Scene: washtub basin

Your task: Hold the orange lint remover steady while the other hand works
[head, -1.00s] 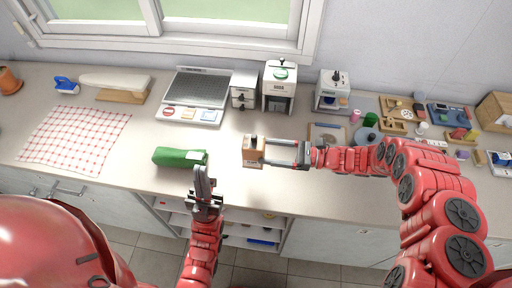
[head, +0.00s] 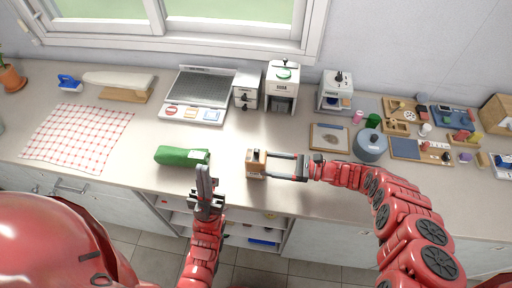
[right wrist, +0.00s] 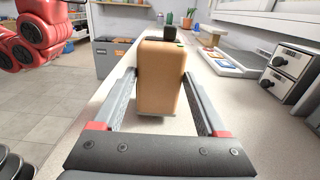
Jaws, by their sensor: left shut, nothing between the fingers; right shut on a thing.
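The orange lint remover (head: 256,164) is a small tan-orange block with a black knob on top. It stands upright near the counter's front edge, and in the right wrist view its body (right wrist: 161,78) fills the space between the fingers. My right gripper (head: 268,166) is shut on it from the right. I cannot tell whether its base touches the counter. My left gripper (head: 203,172) is shut and empty, pointing up at the front edge, left of the lint remover and apart from it.
A green bundle (head: 181,156) lies just behind my left gripper. A checked cloth (head: 77,137) is at the left. White dispensers (head: 283,87) stand at the back. A grey round pot (head: 370,146) and several trays fill the right. The counter behind the lint remover is clear.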

